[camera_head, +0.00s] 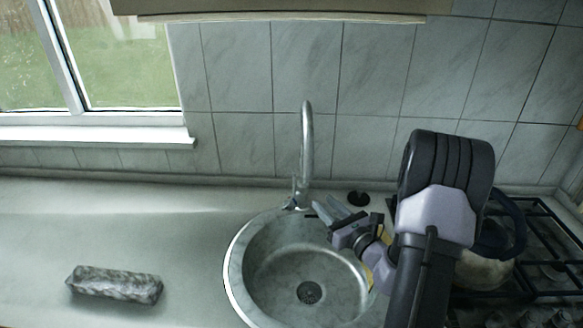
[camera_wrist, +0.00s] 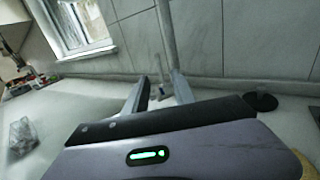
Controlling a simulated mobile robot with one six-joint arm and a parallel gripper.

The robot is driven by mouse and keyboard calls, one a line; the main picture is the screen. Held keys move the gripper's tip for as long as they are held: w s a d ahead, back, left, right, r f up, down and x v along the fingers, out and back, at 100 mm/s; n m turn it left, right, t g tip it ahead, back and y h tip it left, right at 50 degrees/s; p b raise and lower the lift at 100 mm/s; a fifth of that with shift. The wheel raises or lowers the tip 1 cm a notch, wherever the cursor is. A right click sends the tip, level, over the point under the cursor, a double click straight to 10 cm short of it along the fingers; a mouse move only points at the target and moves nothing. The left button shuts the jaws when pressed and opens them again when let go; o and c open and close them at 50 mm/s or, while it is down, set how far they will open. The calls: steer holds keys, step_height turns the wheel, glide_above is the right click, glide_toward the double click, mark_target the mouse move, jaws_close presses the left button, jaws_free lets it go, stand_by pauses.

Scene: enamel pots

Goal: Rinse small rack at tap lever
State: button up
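The tap (camera_head: 307,140) rises behind the round sink (camera_head: 234,272), with its small lever (camera_head: 294,188) low on its left side. The tap spout also shows in the wrist view (camera_wrist: 165,35). My gripper (camera_head: 323,201) is open and empty, just right of the tap base over the back of the sink. In the wrist view its two fingers (camera_wrist: 159,76) are apart, with the tap base beyond them. A mottled grey oblong piece (camera_head: 115,285) lies on the counter left of the sink; I cannot tell if it is the small rack.
A stove with black grates (camera_head: 545,235) and a pale pot (camera_head: 485,268) stand at the right, partly behind my arm. A black round piece (camera_head: 358,199) sits behind the sink. Something yellow shows at the sink's right edge. The left counter (camera_head: 110,220) is mostly free.

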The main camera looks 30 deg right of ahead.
steer(key=b, duration=0.2)
glide_above(294, 196)
steer(key=shift+w+d, duration=0.15)
steer(key=shift+w, duration=0.15)
jaws_close()
stand_by(1.1)
